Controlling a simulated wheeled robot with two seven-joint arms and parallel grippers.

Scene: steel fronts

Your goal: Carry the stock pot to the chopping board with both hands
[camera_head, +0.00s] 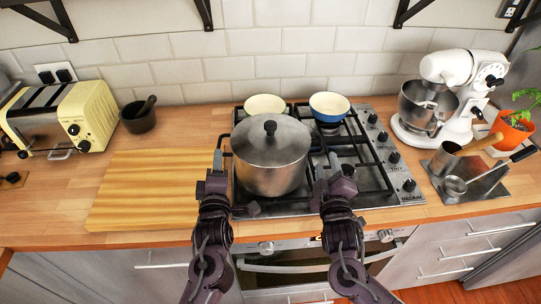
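The stock pot (270,175) is a steel pot with a lid and dark knob, upright on the left part of the gas hob. Its side handles (225,140) stick out left and right. The wooden chopping board (145,190) lies flat on the counter, left of the hob, with its top bare. My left gripper (217,163) is at the pot's left side, close to the left handle. My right gripper (333,168) is at the pot's right side, close to the right handle. The fingers are small and partly overlap the handles, so I cannot tell whether either grips.
A white mixer (440,100) and utensils (465,180) stand right of the hob.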

